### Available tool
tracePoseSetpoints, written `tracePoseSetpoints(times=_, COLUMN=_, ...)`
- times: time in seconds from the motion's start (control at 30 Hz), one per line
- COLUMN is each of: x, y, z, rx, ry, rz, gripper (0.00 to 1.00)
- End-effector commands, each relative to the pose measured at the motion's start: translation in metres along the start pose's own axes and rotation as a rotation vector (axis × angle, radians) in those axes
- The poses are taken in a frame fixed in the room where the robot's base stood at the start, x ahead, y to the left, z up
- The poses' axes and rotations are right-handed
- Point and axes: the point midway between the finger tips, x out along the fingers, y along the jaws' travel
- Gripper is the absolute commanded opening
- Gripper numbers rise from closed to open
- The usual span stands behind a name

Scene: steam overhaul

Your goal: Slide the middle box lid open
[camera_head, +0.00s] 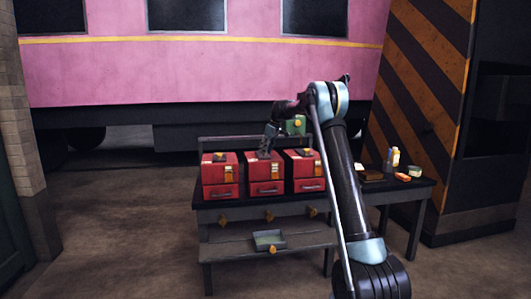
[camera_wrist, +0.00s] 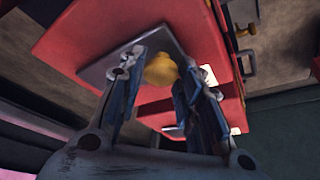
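The middle red box (camera_head: 266,172) stands on the workbench between two similar red boxes. In the wrist view, its red top (camera_wrist: 80,35) carries a grey plate-like lid (camera_wrist: 100,70) with a yellow knob (camera_wrist: 160,70). My gripper (camera_head: 267,150) is over the middle box, pointing down at its top, and hides most of the lid in the head view. In the wrist view my gripper (camera_wrist: 163,75) has its two fingers apart, one on each side of the knob. I cannot tell whether either finger touches the knob.
The left red box (camera_head: 220,172) and right red box (camera_head: 303,168) stand close on both sides. A green object (camera_head: 294,125) is behind them. Small items, including an orange one (camera_head: 402,177), lie on the dark right part of the bench. A tray (camera_head: 269,239) is on the lower shelf.

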Motion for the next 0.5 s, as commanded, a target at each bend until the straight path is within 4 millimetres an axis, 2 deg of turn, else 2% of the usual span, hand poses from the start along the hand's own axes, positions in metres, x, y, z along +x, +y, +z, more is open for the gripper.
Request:
tracePoseSetpoints(times=0.03, x=0.000, y=0.000, z=0.000, rx=0.000, ry=0.000, rz=0.000, gripper=0.12)
tracePoseSetpoints(times=0.1, x=0.000, y=0.000, z=0.000, rx=0.000, ry=0.000, rz=0.000, gripper=0.00)
tracePoseSetpoints(times=0.27, x=-0.001, y=-0.001, z=0.001, rx=0.000, ry=0.000, rz=0.001, gripper=0.00)
tracePoseSetpoints(times=0.5, x=-0.008, y=-0.020, z=0.019, rx=0.000, ry=0.000, rz=0.001, gripper=0.00)
